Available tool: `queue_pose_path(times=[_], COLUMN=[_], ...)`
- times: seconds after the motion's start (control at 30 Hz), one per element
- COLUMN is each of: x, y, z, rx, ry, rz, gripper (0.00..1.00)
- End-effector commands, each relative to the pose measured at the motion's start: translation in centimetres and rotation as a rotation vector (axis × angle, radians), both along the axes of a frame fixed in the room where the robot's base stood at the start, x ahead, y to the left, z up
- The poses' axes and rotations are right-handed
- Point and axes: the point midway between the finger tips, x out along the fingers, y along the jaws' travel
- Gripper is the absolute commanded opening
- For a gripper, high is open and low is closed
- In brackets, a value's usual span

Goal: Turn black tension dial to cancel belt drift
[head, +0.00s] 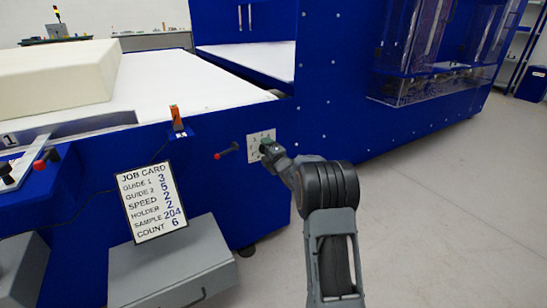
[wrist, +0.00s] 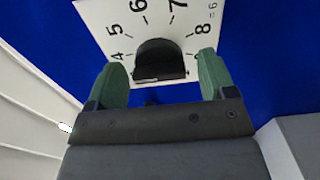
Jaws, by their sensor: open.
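The black dial (wrist: 158,60) sits on a white number plate (wrist: 108,14) on the blue machine side. In the wrist view, 4, 5, 6, 7 and 8 show around it. My gripper (wrist: 162,66) is open, with its green fingers on either side of the dial and a visible gap on each side. In the head view, my gripper (head: 266,144) is at the plate (head: 253,138) and hides the dial. I cannot tell exactly where the dial points. The belt (head: 178,82) is the white surface above.
A red-tipped lever (head: 228,151) sticks out just left of the plate. A job card (head: 151,201) stands on a grey box (head: 170,262) below. A cream foam block (head: 55,75) lies on the belt. The floor (head: 430,220) to the right is clear.

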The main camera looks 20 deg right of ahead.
Motion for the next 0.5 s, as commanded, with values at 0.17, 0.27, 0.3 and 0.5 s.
queue_pose_path(times=[0.17,0.27,0.3,0.5], x=[-2.6,-4.7,-5.6,-9.4], y=[-0.4,-0.6,-0.7,-1.2], z=[0.3,0.4,0.4,0.3], rx=[0.000,0.001,0.001,0.000], ry=[0.001,0.002,0.002,0.002], rz=[-0.003,-0.003,-0.003,-0.003], gripper=[0.77,0.77,0.77,0.77])
